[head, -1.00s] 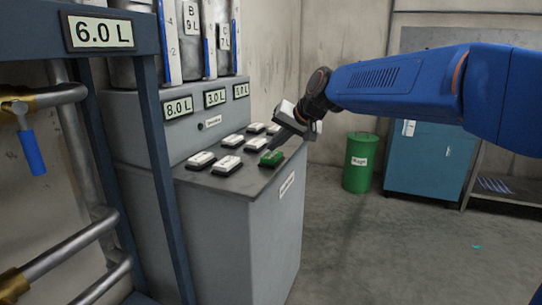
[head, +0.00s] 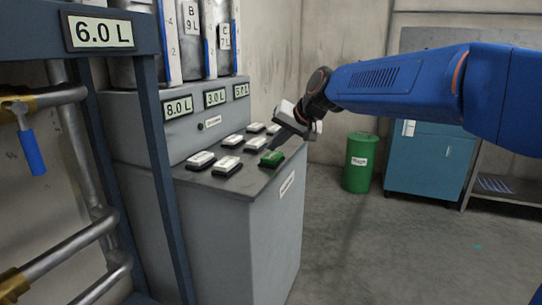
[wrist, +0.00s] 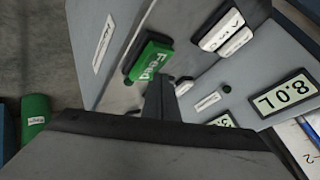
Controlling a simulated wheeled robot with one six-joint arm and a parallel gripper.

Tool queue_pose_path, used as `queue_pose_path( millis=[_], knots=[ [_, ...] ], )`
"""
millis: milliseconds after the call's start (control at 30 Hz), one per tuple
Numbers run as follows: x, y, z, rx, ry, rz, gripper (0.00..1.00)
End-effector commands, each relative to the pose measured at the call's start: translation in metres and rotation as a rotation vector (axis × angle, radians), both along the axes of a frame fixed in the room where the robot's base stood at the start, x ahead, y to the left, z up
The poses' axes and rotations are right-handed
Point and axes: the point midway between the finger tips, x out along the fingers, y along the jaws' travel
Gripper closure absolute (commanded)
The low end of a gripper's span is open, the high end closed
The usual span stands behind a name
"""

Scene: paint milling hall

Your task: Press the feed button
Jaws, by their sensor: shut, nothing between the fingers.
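The feed button (head: 272,158) is a green block on a dark base, at the near right corner of the grey console's top (head: 232,178). In the wrist view the green button (wrist: 151,59) shows its "Feed" label. My gripper (head: 272,146) reaches in from the right, its fingers pointing down and left. The fingers are shut and empty. In the wrist view the fingertips (wrist: 158,82) are right beside the labelled end of the green button. I cannot tell whether they touch it.
Several white buttons (head: 228,165) stand close by on the console. Behind them are a panel with litre displays (head: 215,98) and gauge tubes. A blue frame with pipes (head: 95,234) stands at left. A green bin (head: 359,165) and teal cabinet (head: 428,160) stand behind; open floor lies right.

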Motion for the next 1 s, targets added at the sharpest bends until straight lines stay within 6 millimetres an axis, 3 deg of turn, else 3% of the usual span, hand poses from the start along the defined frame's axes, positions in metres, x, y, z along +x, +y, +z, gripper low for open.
queue_pose_path(
  millis=[1000],
  knots=[
    [-0.0002, 0.0000, -0.0092, 0.000, 0.000, 0.000, 1.00]
  ],
)
